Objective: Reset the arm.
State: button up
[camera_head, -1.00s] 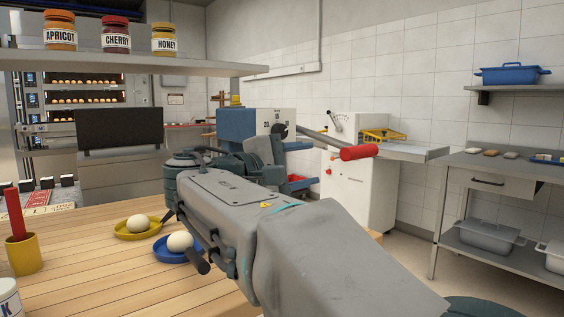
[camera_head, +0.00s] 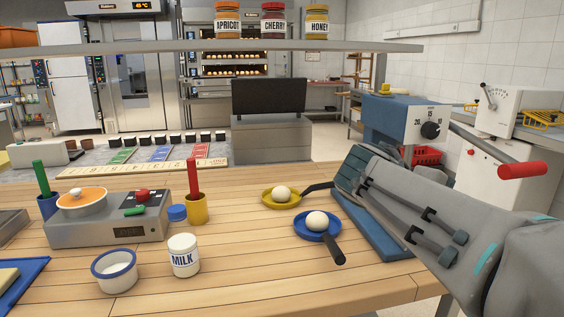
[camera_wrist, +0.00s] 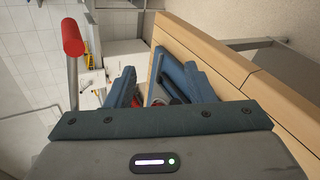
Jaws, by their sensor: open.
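My arm (camera_head: 440,215) reaches in from the right edge of the head view, over the right end of the wooden table. My gripper (camera_wrist: 155,88) shows in the wrist view with its two dark blue fingers apart. I see nothing held between them. In the head view the fingertips are hidden or cannot be told from the arm's end. The arm's end is in front of a blue machine (camera_head: 392,112) with a dial and a red-handled lever (camera_head: 522,170). The lever also shows at the left of the wrist view (camera_wrist: 73,38).
A yellow dish (camera_head: 267,199) and a blue pan (camera_head: 305,232), each with a pale ball, stand left of my arm. A milk jar (camera_head: 184,256), scale (camera_head: 110,225) and yellow cup (camera_head: 197,208) stand farther left. A shelf with jars (camera_head: 240,47) spans above.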

jog(key=s+a+f+m+y+p, duration=0.1)
jog(key=s+a+m+y+p, duration=0.4)
jog(key=s+a+y+p, duration=0.5)
jog(key=a+y+p, duration=0.1)
jog(key=a+p, duration=0.2)
jog(key=p, duration=0.4)
jog(key=shift+s+a+f+m+g+p, duration=0.2)
jog(key=shift+f+m+g+p, duration=0.1)
jog(key=shift+f+m+p, duration=0.1)
